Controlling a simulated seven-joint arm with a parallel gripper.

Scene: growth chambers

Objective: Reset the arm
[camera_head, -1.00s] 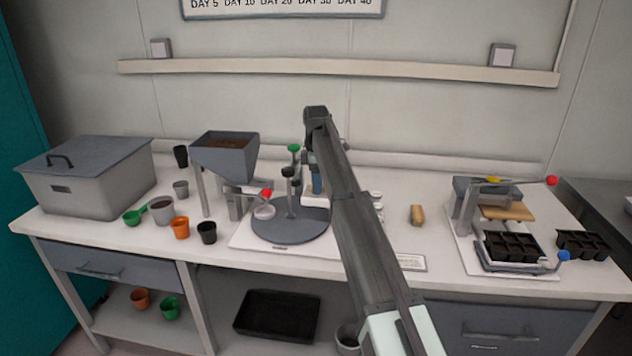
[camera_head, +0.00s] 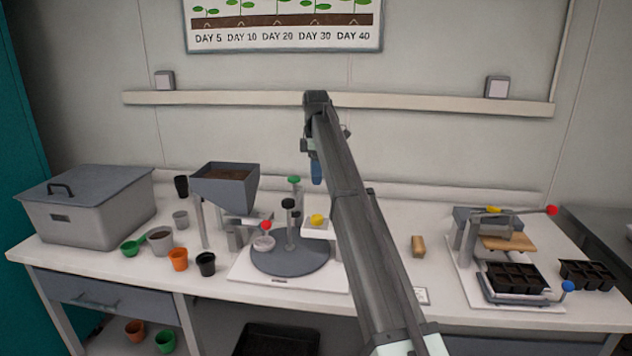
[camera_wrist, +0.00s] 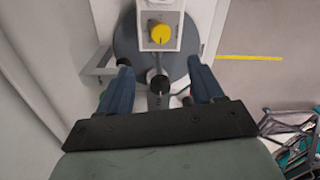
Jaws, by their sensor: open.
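My gripper (camera_head: 317,172) hangs from the end of my raised arm, above the bench near the round grey turntable (camera_head: 290,262). In the wrist view its two blue fingers stand wide apart, and my gripper (camera_wrist: 160,85) is open with nothing held between them. Below it in the wrist view are a yellow knob (camera_wrist: 161,34) on a white block and a black knob (camera_wrist: 159,84) over the grey disc. They look lower than the fingers, not touching.
A hopper of soil (camera_head: 226,183), a lidded grey bin (camera_head: 88,208) and several small pots stand to the left. A press with a black seedling tray (camera_head: 516,278) stands right. A wooden block (camera_head: 418,246) lies between. The air above the bench is free.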

